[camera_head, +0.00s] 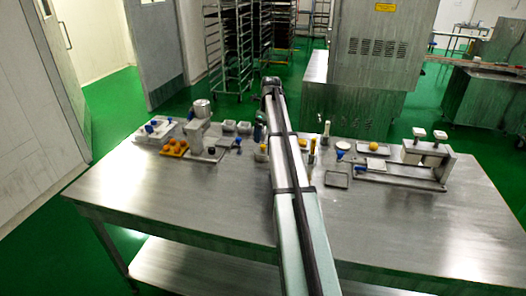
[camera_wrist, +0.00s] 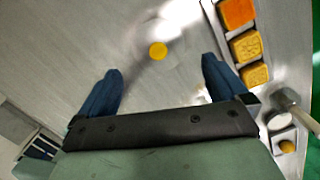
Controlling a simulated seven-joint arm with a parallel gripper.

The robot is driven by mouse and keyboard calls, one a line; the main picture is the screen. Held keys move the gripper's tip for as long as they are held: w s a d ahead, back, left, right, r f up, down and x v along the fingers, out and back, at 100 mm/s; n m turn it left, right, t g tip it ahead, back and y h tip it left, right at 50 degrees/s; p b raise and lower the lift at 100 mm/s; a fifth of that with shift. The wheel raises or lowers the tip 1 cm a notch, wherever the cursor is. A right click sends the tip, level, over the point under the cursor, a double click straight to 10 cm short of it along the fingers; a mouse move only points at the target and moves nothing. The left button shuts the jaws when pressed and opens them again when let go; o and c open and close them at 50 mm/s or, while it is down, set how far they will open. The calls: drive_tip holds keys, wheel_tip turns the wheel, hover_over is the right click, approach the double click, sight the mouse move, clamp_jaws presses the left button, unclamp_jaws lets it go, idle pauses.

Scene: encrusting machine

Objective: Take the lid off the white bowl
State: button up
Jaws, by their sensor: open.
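My gripper (camera_wrist: 160,66) is open and empty in the wrist view, its two dark blue fingers spread apart. A round yellow piece (camera_wrist: 158,51) shows just beyond the gap between the fingertips, with a blurred pale patch around it; I cannot tell whether it belongs to a lid. Two small white containers (camera_head: 229,126) (camera_head: 245,127) stand towards the back of the table in the head view. I cannot tell which thing is the white bowl, or make out its lid. In the head view my arm hides part of the table's middle.
The steel table (camera_head: 180,205) is clear along its front. An orange tray (camera_head: 173,149) with orange balls is at left. A press-like machine (camera_head: 428,155) stands at right. In the wrist view, orange and yellow square pieces (camera_wrist: 246,45) line the right side, near a pale metal rod (camera_wrist: 288,98).

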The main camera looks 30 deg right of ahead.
sight(263, 145)
drive_tip(key=shift+w+a+f, duration=0.1)
drive_tip(key=shift+f, duration=1.05)
drive_tip(key=shift+w+a+f, duration=0.1)
drive_tip(key=shift+w+f, duration=0.05)
drive_tip(key=shift+f, duration=1.05)
drive_tip(key=shift+w+a+f, duration=0.1)
drive_tip(key=shift+f, duration=1.05)
drive_tip(key=shift+c, duration=0.5)
drive_tip(key=c, duration=0.7)
drive_tip(key=shift+o, duration=0.2)
wheel_tip(263, 145, up, 9)
drive_tip(key=s+d+f, duration=0.2)
drive_tip(key=s+d, duration=0.5)
drive_tip(key=s, duration=0.1)
drive_tip(key=shift+s+a+f, duration=0.1)
drive_tip(key=shift+a+f, duration=0.05)
drive_tip(key=shift+f, duration=4.85)
